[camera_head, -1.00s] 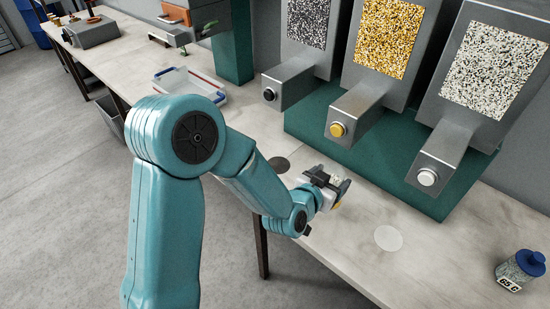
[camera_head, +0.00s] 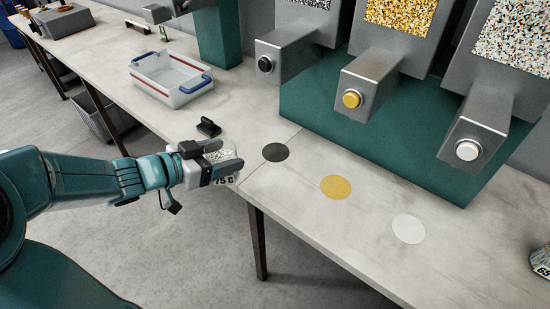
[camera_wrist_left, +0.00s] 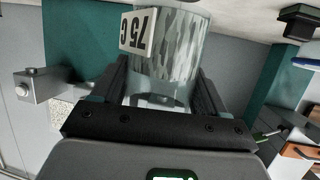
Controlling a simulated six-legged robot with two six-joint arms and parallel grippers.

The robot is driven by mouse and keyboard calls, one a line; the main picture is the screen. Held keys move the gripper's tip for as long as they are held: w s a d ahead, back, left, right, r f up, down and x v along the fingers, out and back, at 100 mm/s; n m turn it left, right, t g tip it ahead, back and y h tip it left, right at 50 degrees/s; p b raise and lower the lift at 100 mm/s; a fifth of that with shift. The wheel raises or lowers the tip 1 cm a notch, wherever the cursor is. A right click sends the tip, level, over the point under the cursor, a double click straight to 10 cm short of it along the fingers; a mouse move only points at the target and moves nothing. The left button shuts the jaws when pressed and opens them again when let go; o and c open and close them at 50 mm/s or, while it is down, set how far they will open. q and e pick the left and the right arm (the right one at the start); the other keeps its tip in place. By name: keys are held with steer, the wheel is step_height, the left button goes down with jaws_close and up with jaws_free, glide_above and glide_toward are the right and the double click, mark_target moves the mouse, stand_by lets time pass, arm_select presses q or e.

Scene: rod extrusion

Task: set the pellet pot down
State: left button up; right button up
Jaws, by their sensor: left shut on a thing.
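My left gripper (camera_head: 222,165) is shut on the pellet pot (camera_head: 217,156), a clear pot with pale pellets and a "75 C" label. The pot is at the bench's front edge, left of the black disc (camera_head: 275,152). I cannot tell whether it touches the bench. In the left wrist view the pot (camera_wrist_left: 172,55) sits between both fingers (camera_wrist_left: 160,90), its label toward the upper left. A yellow disc (camera_head: 336,187) and a white disc (camera_head: 408,229) lie bare on the bench (camera_head: 300,215). My right gripper is not in view.
Three grey dispensers with black (camera_head: 265,64), yellow (camera_head: 352,99) and white (camera_head: 468,150) buttons overhang the bench's back. A clear tray with blue handles (camera_head: 170,80) and a small black object (camera_head: 208,128) lie behind the pot. Another jar (camera_head: 542,263) is cut off at right.

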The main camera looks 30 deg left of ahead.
arm_select(q)
steer(key=shift+s+a+f, duration=0.15)
steer(key=shift+f, duration=0.15)
steer(key=w+d+b, duration=0.1)
steer(key=w, duration=1.8)
steer(key=f+b, duration=0.2)
steer(key=f, duration=0.1)
steer(key=f+b, duration=0.2)
steer(key=f, duration=0.1)
steer(key=shift+w+d+f, duration=0.15)
steer(key=shift+d+f, duration=0.05)
steer(key=shift+f, duration=0.1)
steer(key=shift+w+f, duration=0.15)
steer(key=shift+f, duration=0.1)
steer(key=shift+r, duration=0.1)
